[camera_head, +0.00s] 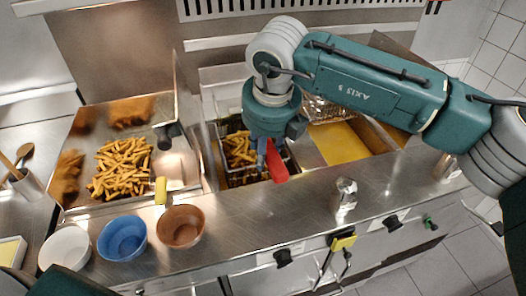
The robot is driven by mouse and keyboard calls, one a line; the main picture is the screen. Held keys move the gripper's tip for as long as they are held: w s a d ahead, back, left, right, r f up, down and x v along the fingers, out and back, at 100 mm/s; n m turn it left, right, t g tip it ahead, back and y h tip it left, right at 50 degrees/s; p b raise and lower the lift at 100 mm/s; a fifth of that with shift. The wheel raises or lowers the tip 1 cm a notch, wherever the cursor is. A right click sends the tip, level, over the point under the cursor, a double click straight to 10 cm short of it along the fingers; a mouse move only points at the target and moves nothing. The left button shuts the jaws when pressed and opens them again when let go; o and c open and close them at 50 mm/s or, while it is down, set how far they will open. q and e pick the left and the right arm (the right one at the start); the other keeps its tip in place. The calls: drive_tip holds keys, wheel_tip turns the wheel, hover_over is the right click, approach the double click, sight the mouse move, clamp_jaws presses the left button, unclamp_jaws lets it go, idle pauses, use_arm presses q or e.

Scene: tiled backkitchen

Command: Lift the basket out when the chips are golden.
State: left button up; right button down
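A wire basket (246,178) of golden-yellow chips (239,148) sits down in the left fryer well, partly hidden by my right arm. A red handle (276,163) stands at its right front side. My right gripper (268,152) points down at this handle from above. Its fingers are mostly hidden by the wrist, so I cannot tell whether they are closed on the handle. Only a dark teal part of my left arm shows at the bottom left corner; its gripper is out of view.
Golden chips (122,168) lie in a steel tray at left, beside a yellow handle (160,190). White (65,248), blue (122,238) and brown (181,226) bowls line the front edge. A second well (338,143) holds yellow oil. A metal shaker (346,193) stands on the front ledge.

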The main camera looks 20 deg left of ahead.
wheel_tip(320, 180, up, 8)
drive_tip(key=p, duration=0.7)
drive_tip(key=shift+f, duration=0.1)
drive_tip(key=shift+r+p, duration=0.95)
drive_tip(key=shift+r, duration=1.65)
